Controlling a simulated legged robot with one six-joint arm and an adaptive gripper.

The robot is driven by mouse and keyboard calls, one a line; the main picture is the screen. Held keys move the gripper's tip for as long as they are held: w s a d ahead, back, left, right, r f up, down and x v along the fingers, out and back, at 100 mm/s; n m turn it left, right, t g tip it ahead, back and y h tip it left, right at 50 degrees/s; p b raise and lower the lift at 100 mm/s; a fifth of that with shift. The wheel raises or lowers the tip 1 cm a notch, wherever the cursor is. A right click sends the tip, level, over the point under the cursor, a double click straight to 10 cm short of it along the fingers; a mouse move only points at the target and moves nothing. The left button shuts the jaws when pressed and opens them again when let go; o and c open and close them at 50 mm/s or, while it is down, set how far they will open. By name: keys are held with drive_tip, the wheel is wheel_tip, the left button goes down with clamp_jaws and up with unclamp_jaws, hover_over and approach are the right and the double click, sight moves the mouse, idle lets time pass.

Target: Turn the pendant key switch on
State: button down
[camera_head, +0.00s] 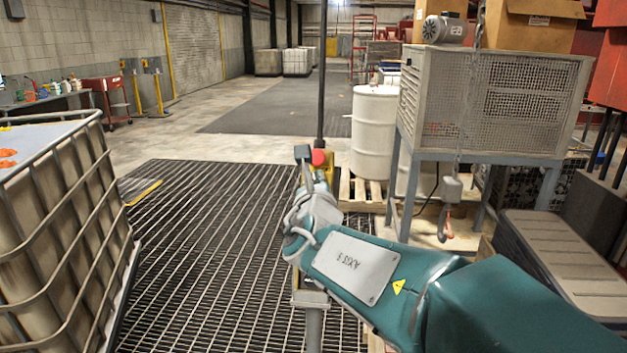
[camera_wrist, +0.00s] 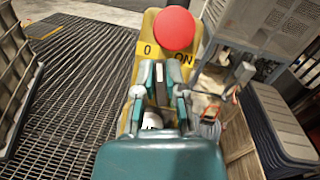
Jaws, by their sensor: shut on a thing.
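The yellow pendant (camera_wrist: 135,112) hangs in front of me, with a big red button (camera_wrist: 174,28) at its top. Below the button are the marks "0" on the left and "ON" on the right. My gripper (camera_wrist: 160,84) is at the pendant's face just under these marks, its fingers shut on the key switch (camera_wrist: 159,72), of which only a narrow upright part shows between them. The fingers hide the rest, so I cannot tell which mark it points at. In the head view the red button (camera_head: 318,157) and a yellow edge of the pendant show beyond my wrist.
A caged white tank (camera_head: 62,215) stands at the left. A mesh cabinet (camera_head: 490,105) on legs and a white drum (camera_head: 374,130) stand to the right. A stack of grey slabs (camera_head: 550,250) is at the right edge. The grated floor (camera_head: 200,230) on the left is clear.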

drive_tip(key=m+h, duration=0.1)
drive_tip(key=m, duration=0.2)
drive_tip(key=m+h, duration=0.2)
drive_tip(key=m, duration=0.1)
drive_tip(key=shift+f+g, duration=0.2)
drive_tip(key=shift+g, duration=0.1)
drive_tip(key=shift+d+f+m+g+h, duration=0.1)
drive_tip(key=shift+m+g+h, duration=0.3)
drive_tip(key=shift+m+h, duration=0.85)
drive_tip(key=shift+m+g+h, duration=0.4)
drive_tip(key=shift+m+h, duration=0.15)
drive_tip(key=shift+m, duration=1.4)
drive_tip(key=c, duration=0.7)
unclamp_jaws()
drive_tip(key=v, duration=1.2)
drive_tip(key=shift+w, duration=0.1)
